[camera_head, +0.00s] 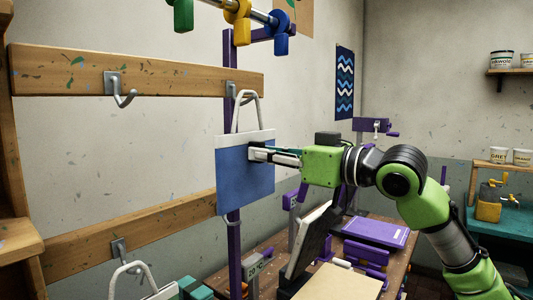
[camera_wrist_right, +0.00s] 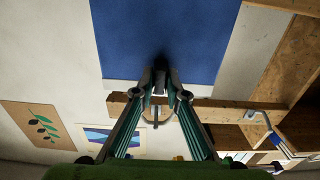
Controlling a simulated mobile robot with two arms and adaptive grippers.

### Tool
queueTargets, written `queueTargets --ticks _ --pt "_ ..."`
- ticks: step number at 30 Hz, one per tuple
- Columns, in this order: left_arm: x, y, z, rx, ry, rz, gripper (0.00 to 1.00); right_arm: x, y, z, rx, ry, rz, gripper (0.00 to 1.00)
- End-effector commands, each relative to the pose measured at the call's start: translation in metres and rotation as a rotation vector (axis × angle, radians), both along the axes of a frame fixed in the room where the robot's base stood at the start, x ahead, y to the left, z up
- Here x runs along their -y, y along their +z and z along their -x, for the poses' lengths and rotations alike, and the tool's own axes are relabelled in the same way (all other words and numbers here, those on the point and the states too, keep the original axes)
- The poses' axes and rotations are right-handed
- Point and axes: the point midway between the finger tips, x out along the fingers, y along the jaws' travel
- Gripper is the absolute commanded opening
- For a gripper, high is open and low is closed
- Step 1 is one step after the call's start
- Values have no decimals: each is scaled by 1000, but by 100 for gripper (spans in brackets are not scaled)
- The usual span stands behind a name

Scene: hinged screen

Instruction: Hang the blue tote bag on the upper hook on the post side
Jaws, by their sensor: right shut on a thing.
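The blue tote bag (camera_head: 243,185) has a pale top band and white handles (camera_head: 246,108), and hangs upright in front of the purple post (camera_head: 229,60). My right gripper (camera_head: 256,153) is shut on the bag's upper part from the right. In the right wrist view the bag (camera_wrist_right: 165,35) fills the top middle, at the fingertips (camera_wrist_right: 160,82). The upper hook on the post side (camera_head: 231,90) is on the upper rail (camera_head: 185,82), beside the handle tops. The handles partly cover it; I cannot tell whether they are around it. My left gripper is out of view.
Another upper hook (camera_head: 122,90) is bare at the left. A lower rail (camera_head: 160,232) carries a hook (camera_head: 120,250). Coloured hangers (camera_head: 236,12) hang overhead. A workbench (camera_head: 340,280) with a purple case (camera_head: 375,232) stands at the lower right.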

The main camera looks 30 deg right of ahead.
Motion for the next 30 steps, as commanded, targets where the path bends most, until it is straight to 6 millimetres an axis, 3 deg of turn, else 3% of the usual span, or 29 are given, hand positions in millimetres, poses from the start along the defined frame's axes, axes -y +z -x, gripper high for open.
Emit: queueTargets --ticks 30 --pt "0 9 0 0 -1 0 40 -9 -11 -20 0 0 0 0"
